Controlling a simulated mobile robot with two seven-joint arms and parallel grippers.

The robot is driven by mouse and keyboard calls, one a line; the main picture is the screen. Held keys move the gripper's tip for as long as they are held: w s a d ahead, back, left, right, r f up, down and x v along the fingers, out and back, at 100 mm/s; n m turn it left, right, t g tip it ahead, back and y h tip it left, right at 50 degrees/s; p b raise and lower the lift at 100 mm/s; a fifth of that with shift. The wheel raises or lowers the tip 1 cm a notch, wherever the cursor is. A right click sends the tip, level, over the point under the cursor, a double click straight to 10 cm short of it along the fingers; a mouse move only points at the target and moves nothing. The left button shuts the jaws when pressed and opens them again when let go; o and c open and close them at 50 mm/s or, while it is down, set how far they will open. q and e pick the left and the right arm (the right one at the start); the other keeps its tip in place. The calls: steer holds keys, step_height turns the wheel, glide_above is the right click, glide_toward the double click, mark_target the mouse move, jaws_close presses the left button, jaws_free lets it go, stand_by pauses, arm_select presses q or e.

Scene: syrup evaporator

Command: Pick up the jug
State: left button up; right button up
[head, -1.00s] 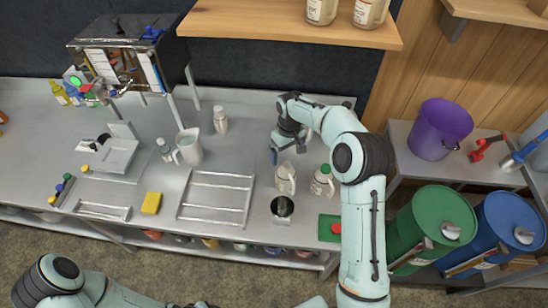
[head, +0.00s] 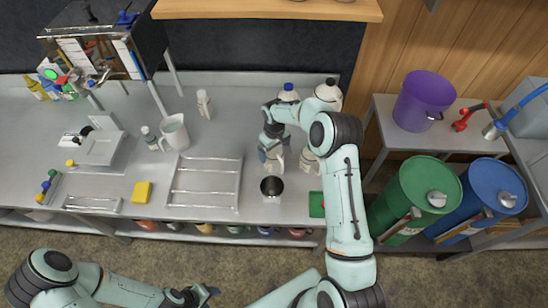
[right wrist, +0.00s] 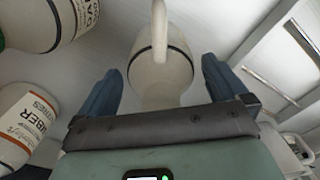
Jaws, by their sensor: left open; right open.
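A cream jug (head: 276,163) with a handle stands on the steel bench, partly hidden by my right gripper (head: 268,148) in the head view. In the right wrist view the jug (right wrist: 163,62) shows a dark band and its handle, between the two blue fingers of my right gripper (right wrist: 160,90). The fingers are open, one on each side, with a visible gap to the jug. My left gripper (head: 205,294) is open and empty at the bottom of the head view, over the floor in front of the bench. A clear pitcher (head: 174,133) stands further left.
A dark round pot (head: 271,187) sits just in front of the jug. A cream bottle (head: 309,160) stands close to its right; labelled bottles (right wrist: 20,120) show in the right wrist view. A wire rack (head: 205,184) lies to the left. A shelf (head: 270,9) overhangs the back.

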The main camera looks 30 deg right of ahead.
steer(key=shift+w+f, duration=0.1)
steer(key=shift+f, duration=0.65)
steer(key=c, duration=0.9)
steer(key=shift+r, duration=0.1)
